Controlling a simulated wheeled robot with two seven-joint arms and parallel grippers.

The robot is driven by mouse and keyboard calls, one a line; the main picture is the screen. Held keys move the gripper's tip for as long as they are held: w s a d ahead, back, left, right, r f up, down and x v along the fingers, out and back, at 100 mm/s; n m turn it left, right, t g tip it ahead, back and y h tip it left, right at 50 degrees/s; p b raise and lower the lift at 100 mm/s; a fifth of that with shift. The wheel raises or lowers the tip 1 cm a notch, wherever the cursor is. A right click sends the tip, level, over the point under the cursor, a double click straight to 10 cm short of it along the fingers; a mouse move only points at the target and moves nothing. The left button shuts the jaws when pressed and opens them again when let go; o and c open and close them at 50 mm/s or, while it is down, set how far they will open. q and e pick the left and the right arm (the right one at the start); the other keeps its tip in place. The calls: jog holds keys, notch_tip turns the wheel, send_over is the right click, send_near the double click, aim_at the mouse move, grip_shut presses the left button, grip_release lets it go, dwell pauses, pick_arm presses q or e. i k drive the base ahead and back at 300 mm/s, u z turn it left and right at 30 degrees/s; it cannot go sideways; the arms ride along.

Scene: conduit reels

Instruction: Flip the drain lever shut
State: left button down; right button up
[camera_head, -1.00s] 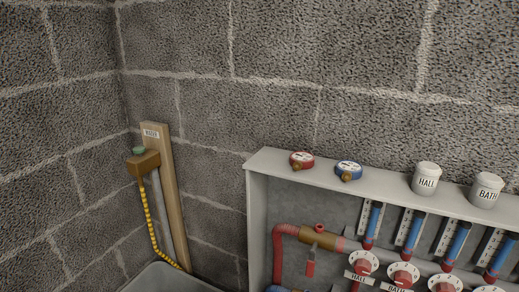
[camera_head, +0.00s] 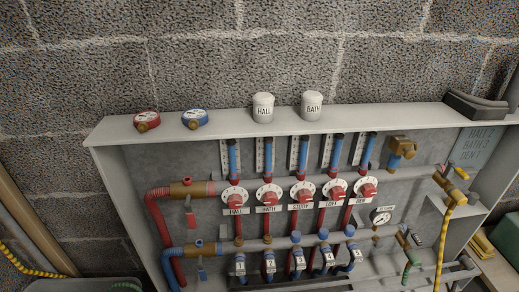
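A brass valve with a yellow handle (camera_head: 459,172) sits at the right end of the upper pipe, with a yellow-black hose (camera_head: 442,240) hanging below it. A smaller grey-brown valve (camera_head: 404,238) sits at the right end of the lower pipe, with a green hose (camera_head: 408,270) below it. No label shows which of these carries the drain lever, and the small handle positions are hard to tell. Neither of my grippers is in view.
A white cabinet (camera_head: 115,133) holds red dials (camera_head: 301,193), blue valves (camera_head: 298,259) and a gauge (camera_head: 380,217). A red lever (camera_head: 191,219) hangs at its left. Two white caps (camera_head: 263,108) and two round meters (camera_head: 147,121) stand on top. A tub (camera_head: 105,285) is lower left.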

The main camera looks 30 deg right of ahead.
aim_at(417, 242)
jog(key=z, duration=1.25)
